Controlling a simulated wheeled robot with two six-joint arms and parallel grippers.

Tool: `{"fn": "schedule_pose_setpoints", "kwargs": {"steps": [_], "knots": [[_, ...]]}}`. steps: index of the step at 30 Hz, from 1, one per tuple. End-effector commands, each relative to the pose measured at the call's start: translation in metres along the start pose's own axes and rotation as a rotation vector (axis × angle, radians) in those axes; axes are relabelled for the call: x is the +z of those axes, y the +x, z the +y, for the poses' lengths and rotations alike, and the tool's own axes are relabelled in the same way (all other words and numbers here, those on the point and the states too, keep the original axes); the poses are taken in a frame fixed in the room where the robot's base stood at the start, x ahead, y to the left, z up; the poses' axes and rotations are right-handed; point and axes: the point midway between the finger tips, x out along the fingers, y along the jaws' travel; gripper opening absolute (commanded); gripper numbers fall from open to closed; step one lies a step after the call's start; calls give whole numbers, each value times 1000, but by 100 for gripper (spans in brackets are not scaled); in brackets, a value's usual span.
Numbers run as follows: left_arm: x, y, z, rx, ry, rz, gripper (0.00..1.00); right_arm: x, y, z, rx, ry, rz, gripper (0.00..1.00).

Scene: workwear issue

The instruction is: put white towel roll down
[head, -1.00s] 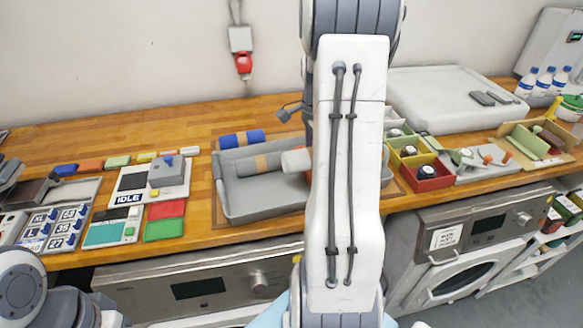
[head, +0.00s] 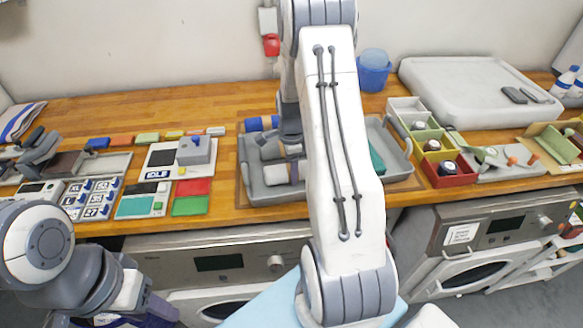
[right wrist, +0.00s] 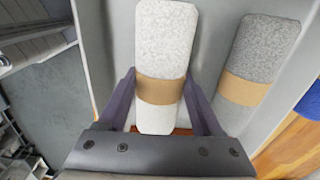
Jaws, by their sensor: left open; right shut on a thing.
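The white towel roll (right wrist: 166,45), with a tan band, sits between the two fingers of my right gripper (right wrist: 165,100), which is shut on it. In the head view the white roll (head: 275,175) is partly hidden by the gripper, low over the front left part of the grey tray (head: 292,194). I cannot tell if it touches the tray floor. A grey roll (right wrist: 262,50) with a tan band lies beside it, apart. My left gripper (head: 122,318) is open at the bottom left edge, well away from the tray and partly cut off.
A blue roll (head: 262,123) lies at the tray's back edge. Small bins (head: 446,170) stand right of the tray, a blue bucket (head: 373,72) behind it. An IDLE device (head: 180,158) and coloured pads (head: 191,197) are to the left.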

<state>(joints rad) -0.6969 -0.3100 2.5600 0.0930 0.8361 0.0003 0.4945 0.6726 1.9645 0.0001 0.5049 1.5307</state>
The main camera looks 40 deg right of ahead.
Motion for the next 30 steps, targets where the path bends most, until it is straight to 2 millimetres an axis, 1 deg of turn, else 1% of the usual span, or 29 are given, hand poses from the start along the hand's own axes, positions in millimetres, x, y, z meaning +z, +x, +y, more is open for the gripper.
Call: {"fn": "schedule_pose_setpoints", "kwargs": {"steps": [3, 12, 13, 14, 15, 25, 28, 30], "knots": [[0, -2, 0, 0, 0, 0, 50, 0, 6, 0, -1, -1, 0, 7], [0, 0, 0, 0, 0, 0, 50, 0, 9, 0, -2, -1, 0, 7], [0, 0, 0, 0, 0, 0, 50, 0, 9, 0, -2, -1, 0, 71], [0, 0, 0, 0, 0, 0, 50, 0, 8, 0, -2, -1, 0, 82], [0, 0, 0, 0, 0, 0, 50, 0, 8, 0, -2, -1, 0, 97], [0, -2, 0, 0, 0, 0, 50, 0, 6, -1, -2, -1, 0, 97], [0, 0, 0, 0, 0, 0, 50, 0, 0, -2, -6, -1, 0, 97], [0, 3, 0, 0, 0, 0, 50, 0, -9, -2, -8, -1, 0, 97]]}}
